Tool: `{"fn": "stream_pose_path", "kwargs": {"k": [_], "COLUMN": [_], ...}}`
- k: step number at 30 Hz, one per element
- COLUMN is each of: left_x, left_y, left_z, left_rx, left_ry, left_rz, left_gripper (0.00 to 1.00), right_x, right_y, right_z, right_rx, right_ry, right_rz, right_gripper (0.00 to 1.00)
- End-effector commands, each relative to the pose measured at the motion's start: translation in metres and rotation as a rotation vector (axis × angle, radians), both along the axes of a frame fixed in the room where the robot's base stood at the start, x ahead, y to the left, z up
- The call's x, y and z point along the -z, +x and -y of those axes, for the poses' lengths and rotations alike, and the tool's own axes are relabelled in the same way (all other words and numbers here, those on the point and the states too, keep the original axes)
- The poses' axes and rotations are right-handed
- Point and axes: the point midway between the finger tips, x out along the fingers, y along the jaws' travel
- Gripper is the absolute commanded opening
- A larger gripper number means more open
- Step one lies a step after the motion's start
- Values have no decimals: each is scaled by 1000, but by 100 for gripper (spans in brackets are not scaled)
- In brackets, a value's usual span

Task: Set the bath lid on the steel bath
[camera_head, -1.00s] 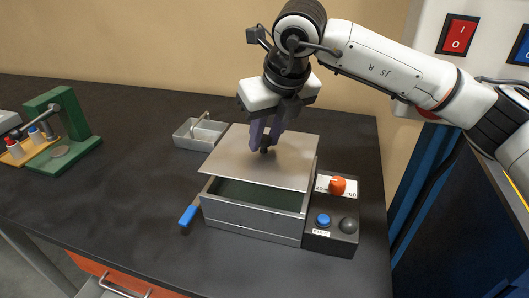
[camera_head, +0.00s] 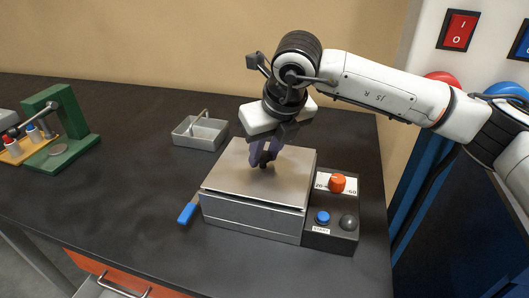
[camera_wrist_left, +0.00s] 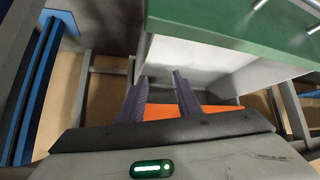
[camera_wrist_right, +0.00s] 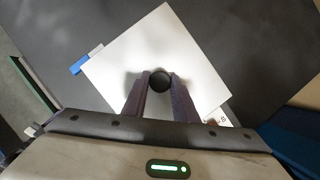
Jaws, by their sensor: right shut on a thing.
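The bath lid (camera_head: 225,174) is a flat grey metal plate with a dark knob; it also shows in the right wrist view (camera_wrist_right: 175,45). It lies over the top of the steel bath (camera_head: 252,219), covering its opening, with a thin dark line between lid and bath along the front. My right gripper (camera_head: 264,162) is above the lid, shut on its dark round knob (camera_wrist_right: 160,80). The inside of the bath is hidden. My left gripper (camera_wrist_left: 162,92) shows only in the left wrist view, with its fingers apart and nothing between them.
A control box (camera_head: 332,228) with an orange dial, a blue button and a dark knob adjoins the bath's right side. A blue-handled tool (camera_head: 187,213) lies at its left. A small metal tray (camera_head: 200,133) stands behind. A green press (camera_head: 62,130) stands far left. Bench between is clear.

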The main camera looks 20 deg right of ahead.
Motion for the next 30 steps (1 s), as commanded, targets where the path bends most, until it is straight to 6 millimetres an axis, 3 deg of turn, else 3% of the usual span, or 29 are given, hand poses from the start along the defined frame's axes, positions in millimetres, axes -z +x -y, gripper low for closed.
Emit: {"fn": "stream_pose_path", "kwargs": {"k": [6, 7, 10, 22, 26, 30], "left_x": [4, 4, 4, -3, -20, -7], "left_y": [1, 1, 1, 0, 0, 0], "left_z": [0, 0, 0, 0, 0, 0], "left_rx": [0, 0, 0, -1, -1, 0], "left_ry": [0, 0, 0, 1, 1, 0], "left_rz": [1, 1, 1, 1, -1, 2], "left_gripper": [31, 31, 31, 31, 31, 31], "right_x": [2, 3, 3, -3, -17, -41], "right_y": [0, 0, 0, 0, 0, -13], "right_z": [0, 0, 0, 0, 0, 3], "right_rx": [0, 0, 0, 0, 0, 0], "right_ry": [1, 0, 0, -1, -1, 0], "right_rz": [2, 0, 0, 0, -1, 6], "right_gripper": [0, 27, 44, 44, 44, 44]}}
